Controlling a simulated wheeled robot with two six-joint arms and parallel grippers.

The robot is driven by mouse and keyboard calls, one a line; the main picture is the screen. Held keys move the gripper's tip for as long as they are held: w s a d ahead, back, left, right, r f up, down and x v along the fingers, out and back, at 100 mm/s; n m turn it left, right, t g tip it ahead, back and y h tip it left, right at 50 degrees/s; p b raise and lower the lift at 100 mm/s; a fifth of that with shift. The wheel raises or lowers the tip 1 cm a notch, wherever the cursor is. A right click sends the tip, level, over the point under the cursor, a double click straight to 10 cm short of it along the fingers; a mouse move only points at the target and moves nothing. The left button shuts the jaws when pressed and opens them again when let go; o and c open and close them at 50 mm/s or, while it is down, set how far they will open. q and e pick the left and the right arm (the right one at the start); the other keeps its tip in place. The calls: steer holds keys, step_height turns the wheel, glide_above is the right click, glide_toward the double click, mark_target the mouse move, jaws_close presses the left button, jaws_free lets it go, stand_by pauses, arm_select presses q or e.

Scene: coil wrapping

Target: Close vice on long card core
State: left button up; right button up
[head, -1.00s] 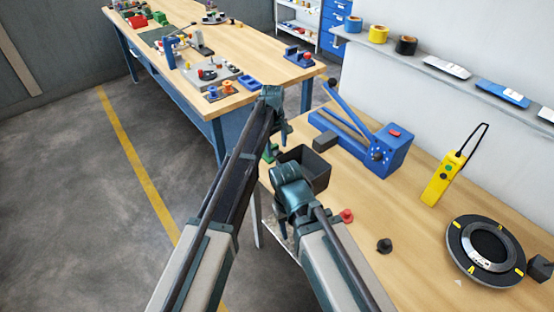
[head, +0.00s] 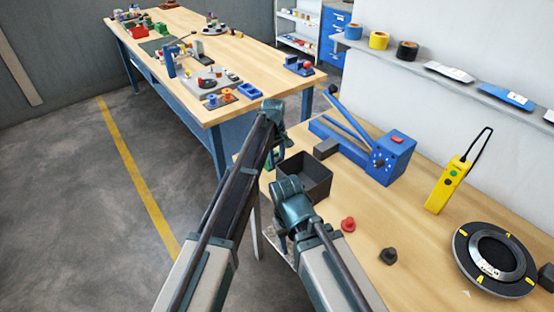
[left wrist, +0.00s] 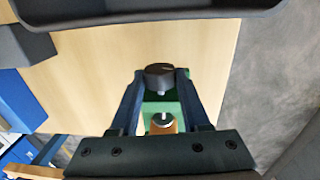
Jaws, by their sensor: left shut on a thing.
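A small green vice (left wrist: 152,107) with a black knob (left wrist: 158,72) stands at the near bench's left edge in the left wrist view. A short orange-brown cylinder with a metal pin, probably the card core (left wrist: 164,126), shows in front of it, partly hidden by my wrist. I cannot tell whether the vice jaws touch it. My left gripper (left wrist: 160,82) is shut on the black knob, one finger on each side. In the head view my left gripper (head: 274,158) is mostly hidden by its arm. My right gripper (head: 281,240) points down at the bench's front edge, its fingers unclear.
A dark open bin (head: 318,178) sits right beside the left gripper. A blue machine with a lever (head: 395,158) stands behind it. A red knob (head: 348,224), a dark knob (head: 388,256), a yellow handset (head: 446,186) and a black ring (head: 462,262) lie rightward.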

arm_select(q)
steer(key=shift+w+d+g+y, duration=0.2)
steer(key=shift+w+g+y, duration=0.1)
steer(key=shift+y, duration=0.2)
jaws_close()
steer(key=shift+g+y, duration=0.4)
steer(key=shift+y, duration=0.1)
steer(key=shift+s, duration=0.15)
steer(key=o, duration=1.2)
jaws_free()
steer(key=shift+r, duration=0.1)
